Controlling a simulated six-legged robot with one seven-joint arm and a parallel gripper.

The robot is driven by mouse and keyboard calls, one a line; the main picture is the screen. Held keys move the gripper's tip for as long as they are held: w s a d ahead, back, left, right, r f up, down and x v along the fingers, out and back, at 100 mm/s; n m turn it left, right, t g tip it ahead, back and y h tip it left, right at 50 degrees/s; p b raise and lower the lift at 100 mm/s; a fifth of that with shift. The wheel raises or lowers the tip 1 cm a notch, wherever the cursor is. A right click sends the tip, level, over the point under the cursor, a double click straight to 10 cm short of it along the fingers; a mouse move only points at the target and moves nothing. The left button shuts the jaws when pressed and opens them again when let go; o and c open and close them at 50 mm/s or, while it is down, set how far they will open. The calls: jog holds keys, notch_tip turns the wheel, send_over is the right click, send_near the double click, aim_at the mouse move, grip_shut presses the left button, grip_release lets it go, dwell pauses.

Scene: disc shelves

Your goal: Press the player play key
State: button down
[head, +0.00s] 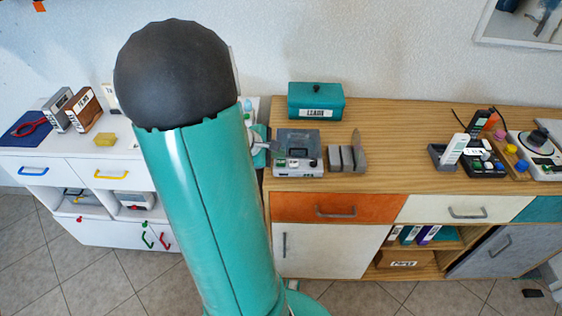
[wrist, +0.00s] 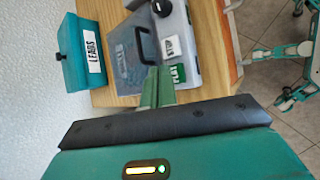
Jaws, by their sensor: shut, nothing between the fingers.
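The player is a grey box with a dark lid and a handle, on the wooden cabinet in the head view (head: 300,144). In the wrist view the player (wrist: 135,60) lies just beyond my fingers. Its green play key (wrist: 178,74), marked PLAY, sits at the near right corner, beside a white key (wrist: 171,47). My gripper (wrist: 157,72) is shut and empty, its fingertips just left of the play key; I cannot tell whether they touch the player. In the head view my gripper (head: 272,148) is at the player's left side, partly hidden by my arm.
A teal LEADS box (head: 316,102) stands behind the player. Grey blocks (head: 345,158) stand close to its right. The wooden top (head: 400,140) is clear further right, up to several devices. A white cabinet (head: 70,165) stands at the left.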

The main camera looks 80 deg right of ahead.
aim_at(278, 163)
jog(key=shift+f, duration=0.1)
jog(key=shift+f, duration=0.35)
jog(key=shift+f, duration=0.4)
dwell(0.8)
jog(key=shift+r, duration=0.85)
jog(key=shift+r, duration=2.55)
